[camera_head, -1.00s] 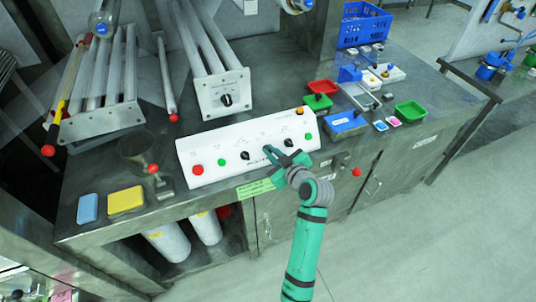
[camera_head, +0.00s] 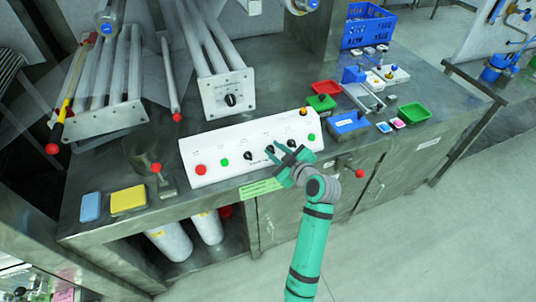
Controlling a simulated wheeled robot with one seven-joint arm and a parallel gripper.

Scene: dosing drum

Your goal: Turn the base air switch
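The white control panel (camera_head: 216,155) lies along the front of the metal bench. It carries a row of black knobs, among them a left knob (camera_head: 248,155) and a right knob (camera_head: 292,143), between coloured buttons. The labels are too small to read, so I cannot tell which knob is the base air switch. My gripper (camera_head: 284,153) is green and dark, with its fingers spread open over the panel's front right half. Its fingers partly cover the middle of the knob row. I see nothing held, and cannot tell whether a finger touches a knob.
A second knob box (camera_head: 229,96) with tubes stands behind the panel. A red-knobbed valve (camera_head: 359,173) sticks out of the bench front, right of my arm. Green (camera_head: 414,113) and red (camera_head: 325,87) trays and a blue basket (camera_head: 368,27) are at right. The floor in front is clear.

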